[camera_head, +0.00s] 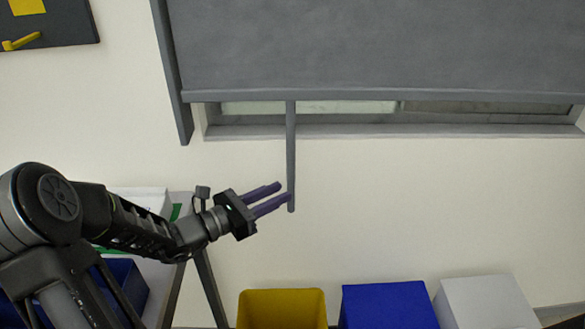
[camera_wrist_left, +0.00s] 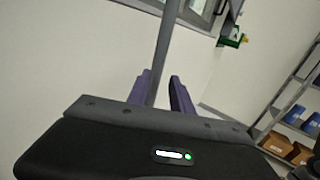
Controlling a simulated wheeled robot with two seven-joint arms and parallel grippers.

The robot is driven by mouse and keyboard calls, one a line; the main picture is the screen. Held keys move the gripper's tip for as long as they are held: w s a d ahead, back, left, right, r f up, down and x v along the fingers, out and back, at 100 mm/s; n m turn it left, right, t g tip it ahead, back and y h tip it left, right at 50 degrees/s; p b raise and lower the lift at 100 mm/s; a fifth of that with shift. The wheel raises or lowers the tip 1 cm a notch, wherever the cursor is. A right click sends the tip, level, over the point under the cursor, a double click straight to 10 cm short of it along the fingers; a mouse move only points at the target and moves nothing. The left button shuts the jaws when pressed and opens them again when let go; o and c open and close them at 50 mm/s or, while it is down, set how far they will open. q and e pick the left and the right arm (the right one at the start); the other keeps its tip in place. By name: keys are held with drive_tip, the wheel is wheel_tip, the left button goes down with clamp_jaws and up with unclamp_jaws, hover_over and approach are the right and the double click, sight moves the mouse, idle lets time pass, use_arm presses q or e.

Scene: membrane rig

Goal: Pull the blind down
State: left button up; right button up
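The grey blind (camera_head: 380,45) hangs over the window and covers most of it. A strip of window (camera_head: 310,107) shows below its bottom bar. A thin grey pull rod (camera_head: 291,150) hangs from the bar; it also shows in the left wrist view (camera_wrist_left: 163,45). My left gripper (camera_head: 282,192) has its two purple fingers apart, with the tips at the lower end of the rod. In the left wrist view the rod runs down close to the inner side of the left finger; I cannot tell whether they touch. My right gripper is not in view.
A yellow bin (camera_head: 282,308), a blue bin (camera_head: 388,305) and a white box (camera_head: 487,303) stand low along the wall. A dark board (camera_head: 50,25) hangs at the upper left. A shelf with bins (camera_wrist_left: 290,110) shows at right in the left wrist view.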

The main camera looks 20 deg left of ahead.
use_arm(q)
drive_tip(key=shift+w+a, duration=0.25)
drive_tip(key=shift+w+d, duration=0.1)
drive_tip(key=x, duration=0.7)
drive_tip(key=shift+w+d+p, duration=0.15)
drive_tip(key=shift+w+p, duration=0.05)
drive_tip(key=shift+p, duration=0.1)
clamp_jaws()
idle(1.3)
